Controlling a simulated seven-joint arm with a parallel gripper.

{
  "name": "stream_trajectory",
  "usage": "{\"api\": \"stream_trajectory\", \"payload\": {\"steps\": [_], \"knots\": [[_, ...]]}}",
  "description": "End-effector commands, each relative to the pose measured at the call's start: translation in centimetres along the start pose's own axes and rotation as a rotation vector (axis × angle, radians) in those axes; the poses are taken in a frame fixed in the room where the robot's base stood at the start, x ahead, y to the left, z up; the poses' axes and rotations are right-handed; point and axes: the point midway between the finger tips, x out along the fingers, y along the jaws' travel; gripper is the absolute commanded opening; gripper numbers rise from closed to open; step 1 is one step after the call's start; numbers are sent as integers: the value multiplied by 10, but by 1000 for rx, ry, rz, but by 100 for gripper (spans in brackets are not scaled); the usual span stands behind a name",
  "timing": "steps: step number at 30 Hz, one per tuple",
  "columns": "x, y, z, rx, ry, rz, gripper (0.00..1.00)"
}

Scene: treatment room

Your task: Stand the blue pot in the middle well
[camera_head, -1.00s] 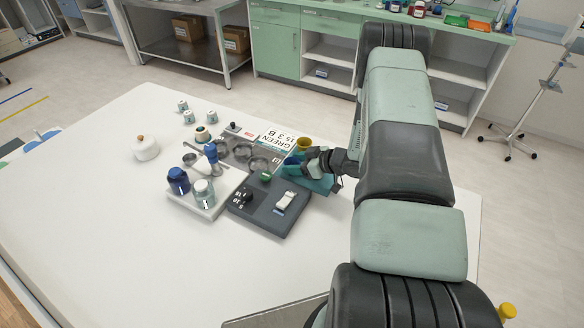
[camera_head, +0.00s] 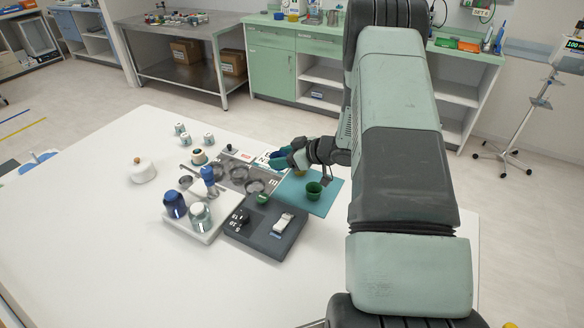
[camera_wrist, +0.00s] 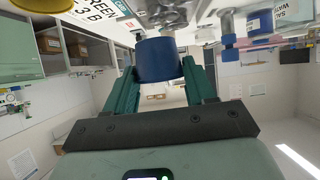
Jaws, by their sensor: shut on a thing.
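My gripper (camera_head: 277,156) is at the back right of the tray with the wells, above the table. In the wrist view its teal fingers (camera_wrist: 160,85) are shut on the blue pot (camera_wrist: 157,60). In the head view the pot is small and hard to tell from the fingers. The metal tray has a row of round steel wells; the middle well (camera_head: 238,175) lies to the left of and nearer than my gripper. I see nothing standing in it.
A green pot (camera_head: 313,191) and a partly hidden yellow pot (camera_head: 300,172) stand on the teal mat (camera_head: 325,204). A dark device (camera_head: 262,236) lies in front of the wells. A white tray (camera_head: 208,235) holds a blue jar (camera_head: 175,204) and a pale bottle (camera_head: 200,216).

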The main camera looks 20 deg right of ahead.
Motion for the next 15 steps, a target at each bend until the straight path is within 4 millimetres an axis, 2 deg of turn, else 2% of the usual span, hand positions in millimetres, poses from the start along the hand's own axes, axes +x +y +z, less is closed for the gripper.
{"api": "stream_trajectory", "payload": {"steps": [1, 3, 9, 12, 15], "knots": [[21, -1, -8, -7, -1, -7, 26], [47, 0, -17, -10, -3, -7, 26], [111, -6, -44, -6, 2, -4, 26], [130, -9, -53, 0, 5, -2, 26], [140, -11, -57, 2, 8, 0, 26]]}}
